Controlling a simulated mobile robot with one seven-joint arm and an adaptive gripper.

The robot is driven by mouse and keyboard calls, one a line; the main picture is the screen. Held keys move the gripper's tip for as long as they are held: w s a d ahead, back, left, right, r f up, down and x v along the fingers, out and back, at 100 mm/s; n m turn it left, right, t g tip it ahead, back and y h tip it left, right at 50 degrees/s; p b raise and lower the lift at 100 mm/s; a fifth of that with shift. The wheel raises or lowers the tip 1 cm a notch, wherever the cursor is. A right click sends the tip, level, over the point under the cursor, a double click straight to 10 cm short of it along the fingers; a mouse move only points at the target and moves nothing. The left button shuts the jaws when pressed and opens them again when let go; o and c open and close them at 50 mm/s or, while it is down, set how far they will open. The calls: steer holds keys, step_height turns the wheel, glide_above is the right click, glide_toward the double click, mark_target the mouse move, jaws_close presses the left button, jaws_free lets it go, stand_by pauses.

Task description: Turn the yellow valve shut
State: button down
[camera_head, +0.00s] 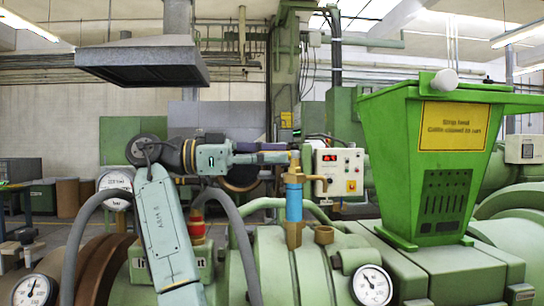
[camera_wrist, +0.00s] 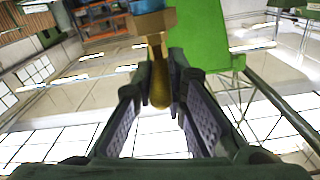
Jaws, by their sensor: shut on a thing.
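The yellow valve's handle (camera_wrist: 160,92) is a short golden lever between my two fingers in the wrist view. Its brass stem rises to a blue body (camera_wrist: 150,5) at the top edge. In the head view the blue body (camera_head: 294,203) stands upright on a green machine, with brass fittings and a small brass spout at its right. My gripper (camera_head: 287,158) reaches in from the left at the top of the valve. My gripper in the wrist view (camera_wrist: 161,82) is closed around the handle. The exact finger contact is too small to tell in the head view.
A green hopper (camera_head: 440,150) with a yellow sign stands to the right. A white control box (camera_head: 339,173) is behind the valve. Pressure gauges (camera_head: 372,285) sit on the machine in front. A grey hood (camera_head: 142,66) hangs above my arm.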

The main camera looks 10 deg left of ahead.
stand_by(0.3)
steer(key=c, duration=1.6)
jaws_free()
steer(key=shift+w, duration=0.1)
steer(key=shift+v, duration=6.05)
